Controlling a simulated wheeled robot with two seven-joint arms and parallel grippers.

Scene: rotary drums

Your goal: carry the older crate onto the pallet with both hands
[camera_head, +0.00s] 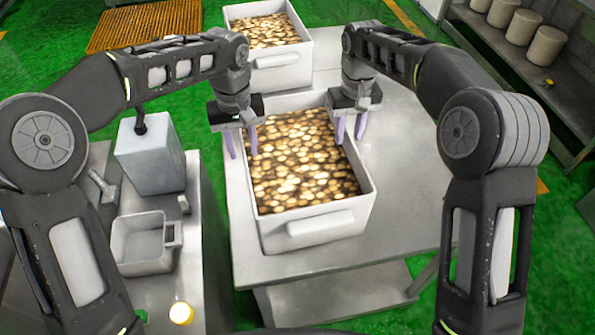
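A white crate (345,222) full of browned, mushroom-like pieces stands on the metal table. A second white crate (283,75), with similar contents, stands behind it; I cannot tell from looks which is older. My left gripper (241,148) is at the near crate's left wall, its purple fingers apart, one outside and one inside the rim. My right gripper (350,132) is at the right wall, fingers also apart around the rim. I cannot tell whether the fingers touch the walls. The orange-brown slatted pallet (145,24) lies empty on the green floor at the upper left.
A side bench at the left holds a grey-white box (150,160), a small white tub (142,245) and a yellow round thing (181,313). A shelf (510,55) with several pale cylinders stands at the upper right. The table's (400,225) right part is clear.

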